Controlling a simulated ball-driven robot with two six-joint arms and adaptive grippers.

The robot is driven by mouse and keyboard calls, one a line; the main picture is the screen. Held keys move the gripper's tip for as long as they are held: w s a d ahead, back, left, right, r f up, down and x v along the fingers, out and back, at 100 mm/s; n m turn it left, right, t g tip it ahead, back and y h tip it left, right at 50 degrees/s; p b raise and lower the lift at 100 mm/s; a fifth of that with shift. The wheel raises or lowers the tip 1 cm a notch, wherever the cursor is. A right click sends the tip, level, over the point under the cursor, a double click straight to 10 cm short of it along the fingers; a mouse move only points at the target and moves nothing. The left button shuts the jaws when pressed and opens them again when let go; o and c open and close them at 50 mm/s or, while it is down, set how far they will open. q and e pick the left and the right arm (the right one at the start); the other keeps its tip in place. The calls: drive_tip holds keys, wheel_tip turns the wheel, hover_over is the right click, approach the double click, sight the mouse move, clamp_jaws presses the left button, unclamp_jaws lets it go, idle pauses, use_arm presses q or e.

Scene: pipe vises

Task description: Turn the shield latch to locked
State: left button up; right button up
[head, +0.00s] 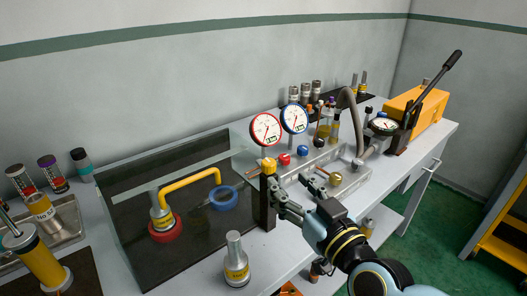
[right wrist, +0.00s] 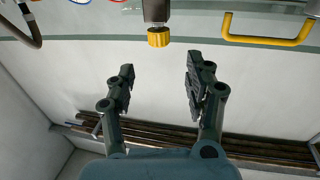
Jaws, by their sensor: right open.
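The shield latch shows as a yellow knob (head: 268,165) on top of a dark upright post (head: 267,205) at the right end of the clear shield (head: 125,235). In the right wrist view the yellow knob (right wrist: 158,38) lies ahead of the fingers, near the top. My right gripper (head: 290,186) is open and empty, beside the post on its right. In the right wrist view its fingers (right wrist: 160,75) stand apart, with the knob beyond the gap and not touched. The shield's yellow handle (head: 190,178) also shows there (right wrist: 262,41). My left gripper is not in view.
Behind the shield are a red ring (head: 165,235) and a blue ring (head: 223,203). Two gauges (head: 266,129) (head: 295,118) and colored knobs (head: 284,159) stand behind the latch. A grey cylinder (head: 236,260) stands at the front. A yellow pump (head: 415,108) is at the far right.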

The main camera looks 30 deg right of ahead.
sight(273, 166)
drive_tip(key=w, duration=0.3)
drive_tip(key=w+d, duration=0.1)
drive_tip(key=w, duration=0.5)
drive_tip(key=shift+w+d+f+p, duration=0.1)
drive_tip(key=shift+w+d+p, duration=0.15)
drive_tip(key=shift+p, duration=0.15)
drive_tip(key=shift+c, duration=0.4)
clamp_jaws()
